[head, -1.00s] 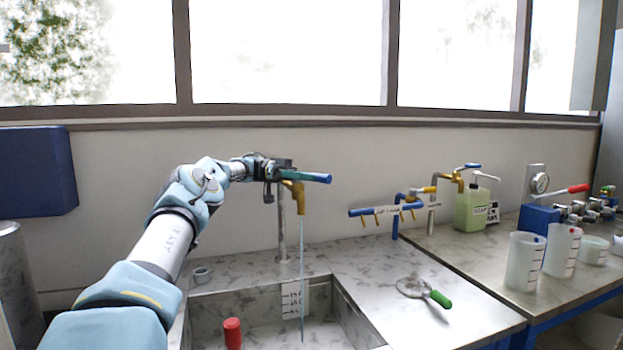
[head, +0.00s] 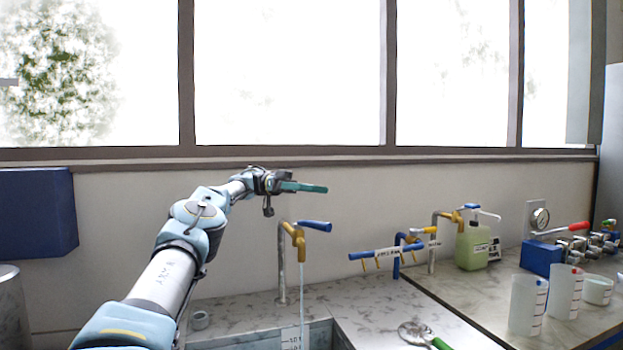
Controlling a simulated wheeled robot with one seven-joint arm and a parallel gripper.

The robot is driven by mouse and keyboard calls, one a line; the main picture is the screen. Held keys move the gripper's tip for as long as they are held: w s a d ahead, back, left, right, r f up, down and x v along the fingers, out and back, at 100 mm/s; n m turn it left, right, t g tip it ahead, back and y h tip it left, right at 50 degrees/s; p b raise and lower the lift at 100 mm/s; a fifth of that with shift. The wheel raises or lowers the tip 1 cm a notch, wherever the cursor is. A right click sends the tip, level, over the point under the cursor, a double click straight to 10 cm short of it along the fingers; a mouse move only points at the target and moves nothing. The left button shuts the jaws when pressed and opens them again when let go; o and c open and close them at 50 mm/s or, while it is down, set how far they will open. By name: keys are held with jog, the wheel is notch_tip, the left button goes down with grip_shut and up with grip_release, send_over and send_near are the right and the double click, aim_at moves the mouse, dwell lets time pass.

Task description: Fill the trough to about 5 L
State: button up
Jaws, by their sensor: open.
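The trough (head: 262,336) is a sink set in the marbled counter. Only its back rim and upper wall show at the bottom edge, with the top of a white marked scale (head: 291,338). Its floor and water level are out of view. A brass tap (head: 299,243) with a blue lever (head: 315,226) stands behind it. A thin stream of water (head: 301,290) runs from its spout into the trough. My gripper (head: 318,188), with teal fingers, is open and empty above the lever, apart from it.
To the right are a blue-and-yellow rack (head: 385,252), a second tap (head: 440,225), a green soap bottle (head: 472,248), a blue box with a red lever (head: 541,257) and white beakers (head: 527,305). A green-handled strainer (head: 415,333) lies on the counter. A blue wall box (head: 38,212) hangs left.

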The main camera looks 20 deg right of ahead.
jog(key=shift+r, duration=0.3)
jog(key=shift+c, duration=0.3)
jog(key=s+d+f+n+t+y, duration=0.1)
jog(key=d, duration=0.2)
jog(key=s+d+f+n+t+y+b, duration=0.1)
jog(key=s+d+n+t, duration=0.1)
jog(key=d, duration=0.1)
jog(key=s+d+f+n+t+y+b, duration=0.1)
jog(key=d, duration=0.2)
jog(key=shift+s+d+n, duration=0.1)
jog(key=shift+s+n, duration=0.2)
jog(key=shift+s, duration=0.1)
jog(key=c, duration=0.6)
jog(key=n+t, duration=0.1)
jog(key=d+f+n+t+y+b, duration=0.1)
jog(key=t, duration=0.1)
jog(key=d+f+n+t+y, duration=0.1)
jog(key=shift+s+n+t, duration=0.3)
jog(key=shift+n, duration=0.1)
grip_shut()
notch_tip(320, 180, up, 5)
jog(key=n+t+y+b, duration=0.3)
jog(key=n+t, duration=0.4)
jog(key=t, duration=0.1)
send_over(313, 225)
jog(key=w+d, duration=0.1)
jog(key=d, duration=0.3)
notch_tip(313, 225, down, 8)
jog(key=p, duration=0.3)
jog(key=shift+a, duration=0.45)
